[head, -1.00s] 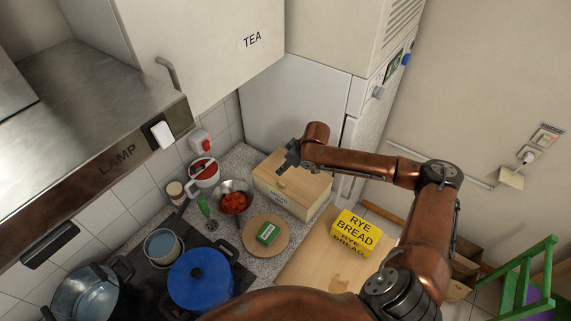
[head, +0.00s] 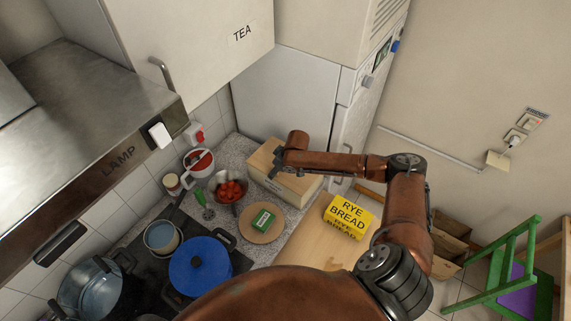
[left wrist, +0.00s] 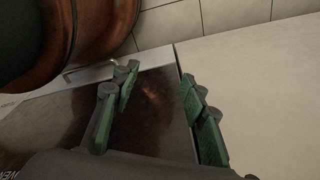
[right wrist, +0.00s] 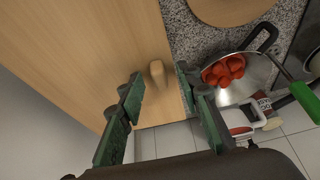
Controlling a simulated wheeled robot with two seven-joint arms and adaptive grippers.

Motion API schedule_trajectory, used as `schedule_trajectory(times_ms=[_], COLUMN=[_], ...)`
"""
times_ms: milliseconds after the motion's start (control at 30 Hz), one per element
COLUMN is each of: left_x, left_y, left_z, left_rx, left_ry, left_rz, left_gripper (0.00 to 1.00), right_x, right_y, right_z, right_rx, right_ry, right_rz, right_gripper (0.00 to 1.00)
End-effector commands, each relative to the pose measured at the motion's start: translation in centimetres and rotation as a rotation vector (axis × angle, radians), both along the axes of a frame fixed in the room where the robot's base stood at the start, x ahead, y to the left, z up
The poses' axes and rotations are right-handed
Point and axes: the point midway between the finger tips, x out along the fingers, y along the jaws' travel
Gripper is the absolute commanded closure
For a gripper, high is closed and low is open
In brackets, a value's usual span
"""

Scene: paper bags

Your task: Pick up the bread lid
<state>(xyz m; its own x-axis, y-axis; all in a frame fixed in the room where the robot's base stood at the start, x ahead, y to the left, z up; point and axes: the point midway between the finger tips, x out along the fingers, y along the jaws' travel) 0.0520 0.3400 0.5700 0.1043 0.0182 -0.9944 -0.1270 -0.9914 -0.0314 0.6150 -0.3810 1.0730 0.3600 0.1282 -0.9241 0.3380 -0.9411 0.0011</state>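The bread lid (head: 261,156) is a flat light-wood lid on a pale box (head: 297,197) at the back of the counter. Its small wooden knob (right wrist: 157,73) shows in the right wrist view. My right gripper (head: 275,171) is over the lid in the head view and hides part of it. In the right wrist view my right gripper (right wrist: 160,85) is open, with the knob in the gap between its fingertips as seen from there; contact cannot be told. My left gripper (left wrist: 157,75) is open and empty in the left wrist view, with a dark metallic surface behind it.
A pan of tomatoes (head: 230,191), a round board (head: 250,229) with a green pack (head: 262,220), and a blue pot (head: 199,267) stand left of and before the box. The fridge (head: 285,95) rises behind.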

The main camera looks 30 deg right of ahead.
Motion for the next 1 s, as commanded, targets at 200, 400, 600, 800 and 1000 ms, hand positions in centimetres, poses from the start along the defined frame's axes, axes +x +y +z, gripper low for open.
schedule_trajectory(times_ms=[200,400,600,800,1000], left_x=[-0.02,-0.03,-0.04,-0.06,-0.08], left_y=[-0.01,-0.01,0.0,0.0,0.0], left_z=[-0.02,-0.02,-0.02,-0.02,-0.03], left_rx=[0.0,0.0,0.0,0.0,0.0], left_ry=[0.0,0.0,0.0,0.001,0.001], left_rz=[0.0,0.0,0.0,0.0,0.0], left_gripper=[0.6,0.6,0.6,0.6,0.6], right_x=[-0.02,-0.02,-0.02,-0.01,0.05], right_y=[0.01,0.01,0.01,0.02,0.02], right_z=[0.01,0.03,0.04,0.05,0.14], right_rx=[0.001,0.001,0.001,0.001,0.001], right_ry=[0.0,0.0,0.0,0.0,-0.002], right_rz=[0.0,0.0,0.0,0.0,0.0], right_gripper=[0.77,0.91,1.0,1.0,1.0])
